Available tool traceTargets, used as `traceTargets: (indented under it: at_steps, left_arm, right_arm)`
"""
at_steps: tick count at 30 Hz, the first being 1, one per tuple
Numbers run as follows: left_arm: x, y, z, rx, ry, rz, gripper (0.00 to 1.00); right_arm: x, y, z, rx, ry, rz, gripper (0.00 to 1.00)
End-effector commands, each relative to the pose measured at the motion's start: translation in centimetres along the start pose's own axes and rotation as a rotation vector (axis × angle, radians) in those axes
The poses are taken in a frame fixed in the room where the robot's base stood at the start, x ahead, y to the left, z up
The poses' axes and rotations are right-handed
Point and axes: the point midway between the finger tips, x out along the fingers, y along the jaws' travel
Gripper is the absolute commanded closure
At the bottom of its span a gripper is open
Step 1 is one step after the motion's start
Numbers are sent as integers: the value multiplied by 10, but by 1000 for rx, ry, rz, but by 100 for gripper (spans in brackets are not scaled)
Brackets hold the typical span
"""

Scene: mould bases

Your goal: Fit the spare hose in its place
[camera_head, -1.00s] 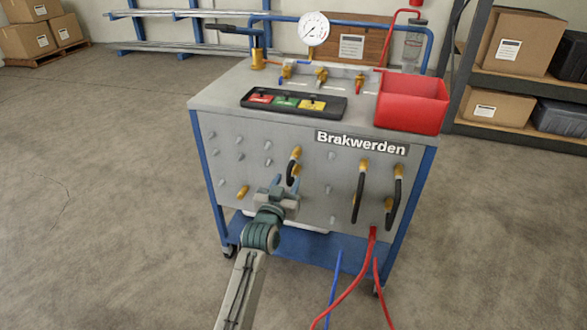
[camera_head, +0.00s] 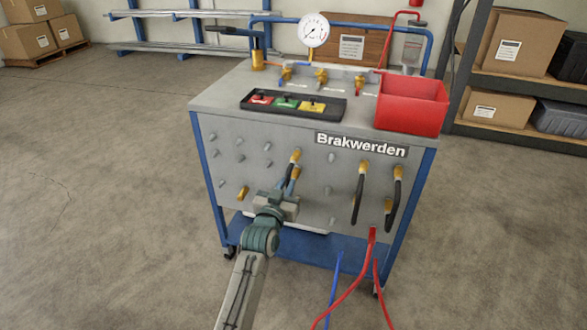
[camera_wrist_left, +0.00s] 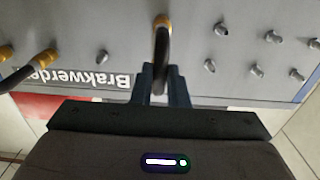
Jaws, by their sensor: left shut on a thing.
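A short black hose (camera_wrist_left: 162,48) with a brass end is between the fingers of my left gripper (camera_wrist_left: 161,84) in the left wrist view. In the head view the hose's brass end (camera_head: 295,156) is at the middle of the grey front panel (camera_head: 228,160), above my left gripper (camera_head: 291,180). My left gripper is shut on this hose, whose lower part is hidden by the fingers. Several bare grey stubs stick out of the panel. A brass fitting (camera_head: 243,193) sits low at the left of the panel. My right gripper is not in view.
Two longer black hoses (camera_head: 358,195) (camera_head: 392,200) with brass ends hang on the panel's right. Red hoses (camera_head: 350,286) and a blue hose (camera_head: 335,288) run down in front. A red bin (camera_head: 412,106) and a black tray (camera_head: 330,110) sit on the cart top.

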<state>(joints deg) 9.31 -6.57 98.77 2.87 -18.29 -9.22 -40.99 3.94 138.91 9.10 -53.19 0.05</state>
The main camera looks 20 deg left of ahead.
Motion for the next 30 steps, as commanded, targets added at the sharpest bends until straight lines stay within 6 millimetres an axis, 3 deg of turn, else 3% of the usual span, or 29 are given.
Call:
traceTargets:
  at_steps: [30]
  left_arm:
    - [-40,0,-1,-1,1,-1,100]
  right_arm:
    - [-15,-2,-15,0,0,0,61]
